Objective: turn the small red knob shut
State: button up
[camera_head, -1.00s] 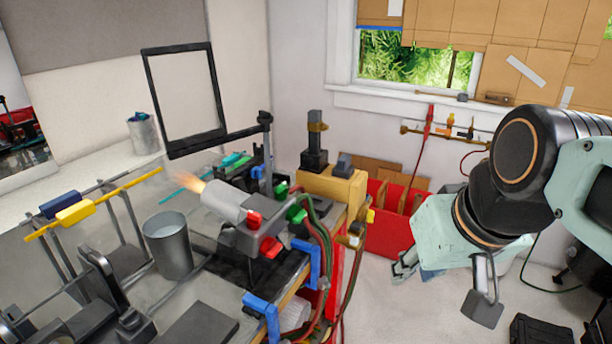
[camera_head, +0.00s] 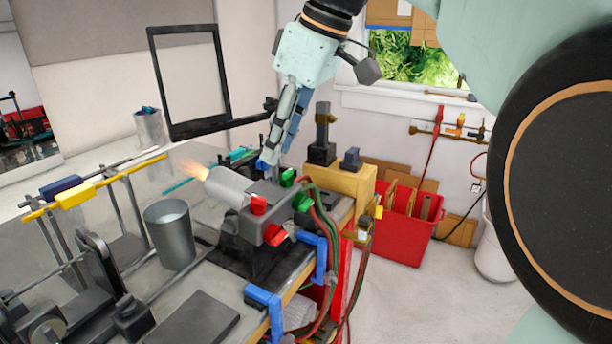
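A grey bench torch (camera_head: 228,188) sits on the bench with an orange flame at its left end. Two red knobs show on the torch: one (camera_head: 259,204) on the upper side behind the barrel, and one (camera_head: 276,235) lower at the front. I cannot tell for sure which is the small one. Green knobs (camera_head: 302,202) sit at the torch's right and back. My gripper (camera_head: 276,156) points down above and behind the torch, apart from both red knobs. Its fingers are seen nearly edge-on, and their gap is unclear. I see nothing held in it.
A black upright frame (camera_head: 152,90) stands behind the torch. A metal cup (camera_head: 170,236) and rods with yellow (camera_head: 75,194) and blue grips lie left. Red and green hoses (camera_head: 328,220) run off the right edge.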

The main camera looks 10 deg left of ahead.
aim_at(259, 198)
jog(key=b+x, duration=0.1)
jog(key=x, duration=0.9)
jog(key=shift+a+f, duration=0.1)
jog(key=shift+f, duration=0.2)
grip_shut()
